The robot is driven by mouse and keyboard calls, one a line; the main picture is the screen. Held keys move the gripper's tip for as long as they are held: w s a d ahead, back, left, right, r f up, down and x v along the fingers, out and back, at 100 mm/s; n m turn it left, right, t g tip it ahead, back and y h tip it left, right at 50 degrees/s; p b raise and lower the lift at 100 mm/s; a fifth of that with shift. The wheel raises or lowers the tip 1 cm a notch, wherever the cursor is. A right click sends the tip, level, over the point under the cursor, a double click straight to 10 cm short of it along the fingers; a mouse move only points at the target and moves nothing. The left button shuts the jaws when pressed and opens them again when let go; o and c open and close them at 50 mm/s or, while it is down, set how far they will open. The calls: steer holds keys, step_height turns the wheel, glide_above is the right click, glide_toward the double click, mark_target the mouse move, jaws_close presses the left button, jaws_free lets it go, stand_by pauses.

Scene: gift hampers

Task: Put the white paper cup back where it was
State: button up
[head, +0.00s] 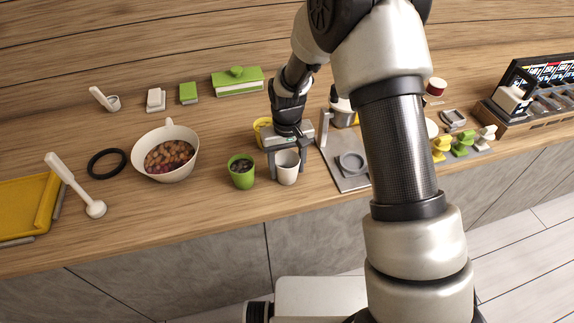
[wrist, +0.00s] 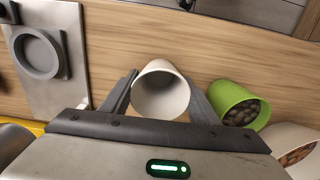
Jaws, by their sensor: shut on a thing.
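The white paper cup (head: 287,170) is upright and looks empty. My gripper (head: 289,166) is shut on it, with one finger on each side. The wrist view shows the cup (wrist: 160,92) mouth-on between the two grey fingers of my gripper (wrist: 160,80). The cup is close to the wooden counter (head: 222,205), near its front edge; I cannot tell whether its base touches.
A green cup with dark contents (head: 242,173) stands just left. A metal plate with a round ring holder (head: 351,163) lies to the right. A yellow container (head: 262,126) is partly hidden behind my gripper. A white bowl (head: 169,175) stands farther left.

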steer(key=shift+f, duration=0.2)
steer(key=o, duration=1.2)
steer(key=shift+r, duration=0.1)
steer(key=shift+r, duration=0.1)
